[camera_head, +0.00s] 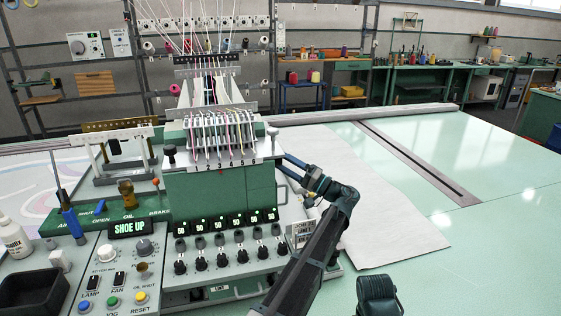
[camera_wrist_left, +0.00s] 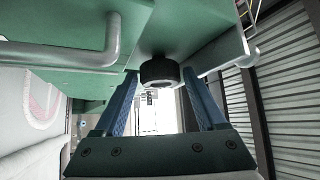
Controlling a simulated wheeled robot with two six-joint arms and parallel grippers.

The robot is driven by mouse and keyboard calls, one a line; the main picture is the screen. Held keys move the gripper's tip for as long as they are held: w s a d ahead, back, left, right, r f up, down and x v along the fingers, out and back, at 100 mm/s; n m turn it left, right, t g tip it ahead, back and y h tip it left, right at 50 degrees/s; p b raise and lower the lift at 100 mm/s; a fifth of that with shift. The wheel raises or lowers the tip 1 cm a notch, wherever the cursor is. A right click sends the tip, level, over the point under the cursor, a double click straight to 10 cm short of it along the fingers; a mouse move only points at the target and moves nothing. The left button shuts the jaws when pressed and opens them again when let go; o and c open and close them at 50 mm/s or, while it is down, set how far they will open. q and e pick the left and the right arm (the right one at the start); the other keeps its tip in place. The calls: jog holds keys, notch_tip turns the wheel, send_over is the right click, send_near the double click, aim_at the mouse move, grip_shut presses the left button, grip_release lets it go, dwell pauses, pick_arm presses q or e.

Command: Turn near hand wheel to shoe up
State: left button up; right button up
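The green machine head (camera_head: 220,190) stands at centre left, and a lit sign (camera_head: 128,228) on its panel reads SHOE UP. My left gripper (camera_head: 284,164) is at the head's right side, its two blue fingers apart. In the left wrist view a black round knob (camera_wrist_left: 160,71), likely the near hand wheel, sits under the green housing. The open fingers of the left gripper (camera_wrist_left: 160,82) stand on either side of it. Light gaps show beside the knob, but I cannot tell whether either fingertip touches it. In the head view I cannot make out this knob.
A control panel (camera_head: 120,262) with knobs and coloured buttons is at front left, beside a black tray (camera_head: 35,293). Coloured threads (camera_head: 222,135) run down the head's front. A grey pipe (camera_wrist_left: 85,55) crosses the upper left in the wrist view. The pale green table (camera_head: 490,230) is clear at right.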

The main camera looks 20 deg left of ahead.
pick_arm(q)
jog(key=c, duration=1)
jog(key=shift+r+m+g+h+p, duration=0.1)
jog(key=shift+r+m+h+p, duration=0.15)
jog(key=shift+m+h+p, duration=1.75)
jog(key=shift+r+m+g+h+p, duration=0.1)
jog(key=shift+r+m+h+p, duration=0.4)
jog(key=shift+p, duration=2.85)
jog(key=shift+r+m+g+h+p, duration=0.1)
jog(key=shift+m+h+p, duration=1.35)
jog(key=shift+p, duration=1.2)
jog(key=shift+c, duration=0.2)
jog(key=shift+f, duration=0.1)
jog(key=o, duration=1.1)
